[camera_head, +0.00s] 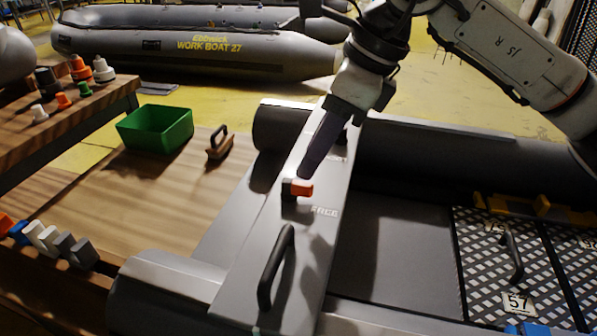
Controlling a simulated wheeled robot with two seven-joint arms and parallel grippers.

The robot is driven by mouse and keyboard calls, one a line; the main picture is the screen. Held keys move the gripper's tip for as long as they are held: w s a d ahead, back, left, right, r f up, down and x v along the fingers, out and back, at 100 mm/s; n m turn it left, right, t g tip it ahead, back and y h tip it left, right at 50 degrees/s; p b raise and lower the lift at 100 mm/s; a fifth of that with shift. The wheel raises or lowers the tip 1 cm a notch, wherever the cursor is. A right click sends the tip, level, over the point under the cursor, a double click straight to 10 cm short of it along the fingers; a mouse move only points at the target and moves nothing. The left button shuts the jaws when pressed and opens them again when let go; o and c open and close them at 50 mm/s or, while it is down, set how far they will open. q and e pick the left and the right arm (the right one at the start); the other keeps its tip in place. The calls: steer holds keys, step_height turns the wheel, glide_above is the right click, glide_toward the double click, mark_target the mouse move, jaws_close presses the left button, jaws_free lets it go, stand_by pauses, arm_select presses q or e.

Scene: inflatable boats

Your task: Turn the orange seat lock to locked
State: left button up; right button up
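The orange seat lock (300,188) sits on the grey boat seat (262,222), with a dark base and an orange tab pointing right. A pale printed word, perhaps FREE, lies just below and right of it. Another marking above it is mostly hidden by my gripper. My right gripper (304,174) comes down from the upper right, its dark fingers just above the lock. I cannot tell whether they touch it. The fingers overlap from this side, so their opening does not show. My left gripper is out of view.
A black handle (276,266) stands up from the seat's near end. A green bin (156,128) and a handled wooden block (219,143) are on the wooden surface at left. Metal floor plates (500,242) lie at right. Coloured caps stand on the left shelf.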

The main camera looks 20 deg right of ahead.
mark_target(296, 182)
steer(key=x, duration=0.5)
steer(key=shift+w+a+f+b, duration=0.1)
steer(key=shift+w+f+b, duration=0.05)
steer(key=shift+f+b, duration=0.2)
jaws_close()
